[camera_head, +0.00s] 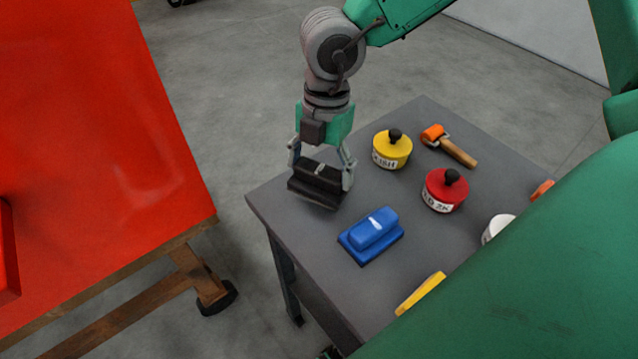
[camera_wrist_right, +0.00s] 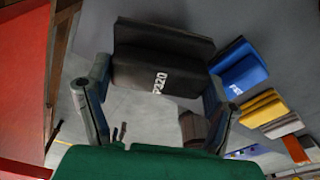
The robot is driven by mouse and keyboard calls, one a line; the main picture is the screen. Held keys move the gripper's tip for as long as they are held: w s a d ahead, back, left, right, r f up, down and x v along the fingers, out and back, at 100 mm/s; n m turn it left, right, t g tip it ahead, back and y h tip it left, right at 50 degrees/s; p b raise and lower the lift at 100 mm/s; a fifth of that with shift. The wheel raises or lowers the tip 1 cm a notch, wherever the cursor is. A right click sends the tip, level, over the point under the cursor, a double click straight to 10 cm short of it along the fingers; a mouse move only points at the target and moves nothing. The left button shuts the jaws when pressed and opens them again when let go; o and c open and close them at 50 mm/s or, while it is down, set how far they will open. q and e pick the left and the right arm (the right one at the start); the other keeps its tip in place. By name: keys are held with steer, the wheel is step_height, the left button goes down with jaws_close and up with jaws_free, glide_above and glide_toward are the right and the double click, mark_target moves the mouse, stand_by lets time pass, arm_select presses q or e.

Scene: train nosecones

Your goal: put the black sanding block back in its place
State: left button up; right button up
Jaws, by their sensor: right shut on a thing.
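The black sanding block (camera_head: 318,182) is held between the fingers of my right gripper (camera_head: 321,167), at the far left corner of the grey table (camera_head: 300,235). In the right wrist view the black block (camera_wrist_right: 160,65) with the white marking "P320" spans the two fingers of my right gripper (camera_wrist_right: 155,95). I cannot tell whether the block touches the tabletop or hangs just above it. A blue sanding block (camera_head: 371,232) lies on the table in front of it and also shows in the right wrist view (camera_wrist_right: 240,72). My left gripper is not in view.
On the table are a yellow tin (camera_head: 392,152), a red tin (camera_head: 444,193), an orange roller (camera_head: 450,145), a white item (camera_head: 497,228) and a yellow block (camera_head: 420,293). A large red panel (camera_head: 90,150) on a wooden wheeled stand is at left. Clear table surrounds the blue block.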

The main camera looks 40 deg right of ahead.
mark_target(321, 185)
steer(key=shift+d+f, duration=0.25)
steer(key=shift+f, duration=0.15)
steer(key=f, duration=0.3)
steer(key=shift+s+d+f, duration=0.1)
steer(key=shift+d+f, duration=0.05)
steer(key=shift+d, duration=0.25)
steer(key=shift+a+f+b, duration=0.1)
steer(key=shift+f+b, duration=0.2)
steer(key=shift+a+r, duration=0.1)
steer(key=shift+a, duration=0.25)
steer(key=shift+c, duration=0.5)
steer(key=o, duration=1.1)
steer(key=shift+a, duration=0.15)
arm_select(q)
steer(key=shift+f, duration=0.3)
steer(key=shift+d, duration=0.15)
